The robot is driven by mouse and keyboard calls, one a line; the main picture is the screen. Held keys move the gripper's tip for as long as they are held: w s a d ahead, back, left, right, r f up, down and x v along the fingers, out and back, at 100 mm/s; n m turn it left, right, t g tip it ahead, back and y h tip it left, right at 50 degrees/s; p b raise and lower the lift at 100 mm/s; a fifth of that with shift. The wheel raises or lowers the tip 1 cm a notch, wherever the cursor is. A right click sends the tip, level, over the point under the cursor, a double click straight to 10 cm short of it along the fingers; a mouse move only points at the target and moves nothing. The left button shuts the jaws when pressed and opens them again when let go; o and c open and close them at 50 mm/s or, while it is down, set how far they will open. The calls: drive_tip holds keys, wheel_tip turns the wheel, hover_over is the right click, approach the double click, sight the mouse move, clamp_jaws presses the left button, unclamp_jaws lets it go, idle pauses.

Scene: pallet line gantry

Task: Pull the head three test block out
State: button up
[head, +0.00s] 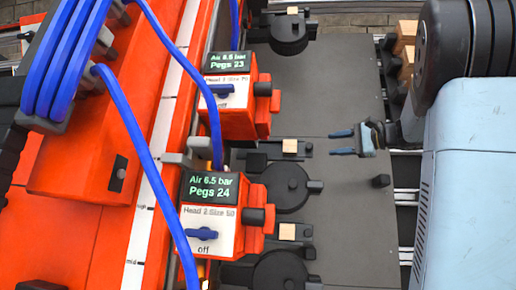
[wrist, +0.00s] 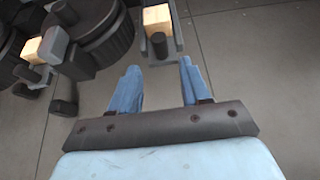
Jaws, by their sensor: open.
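My gripper (head: 343,142) is open and empty, its two blue fingers pointing left above the dark grey deck. A pale wooden block (head: 290,146) sits in a dark holder straight ahead of the fingertips, with a clear gap between. In the wrist view, the block (wrist: 157,18) lies beyond my open gripper (wrist: 158,68), roughly in line between the fingers, with a black knob (wrist: 158,46) on the near side. Similar blocks sit in other holders at the top (head: 292,10) and lower down (head: 287,231). I cannot tell from the small labels which is head three.
Round black heads (head: 291,187) stand beside the holders. Red control boxes (head: 210,215) with blue hoses (head: 140,150) line the left. The deck (head: 345,225) is otherwise clear there.

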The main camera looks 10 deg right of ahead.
drive_tip(key=s+d+r, duration=0.3)
drive_tip(key=s, duration=0.5)
drive_tip(key=shift+s+d+r, duration=0.3)
drive_tip(key=shift+r, duration=0.1)
idle(0.5)
drive_tip(key=s+a+f+n+g+h, duration=0.2)
drive_tip(key=s+a+f+n+g, duration=0.1)
drive_tip(key=s+a+f, duration=0.4)
drive_tip(key=s+a+f+n+g+h, duration=0.3)
drive_tip(key=s+a+f, duration=0.1)
drive_tip(key=a, duration=0.5)
drive_tip(key=s+a+f+n+t+h, duration=0.1)
drive_tip(key=s+f+n+h, duration=0.5)
drive_tip(key=s, duration=0.5)
drive_tip(key=shift+s+a+f+n+h, duration=0.2)
drive_tip(key=shift+a+f+n+h, duration=0.15)
drive_tip(key=shift+f+n, duration=0.55)
drive_tip(key=shift+f, duration=0.2)
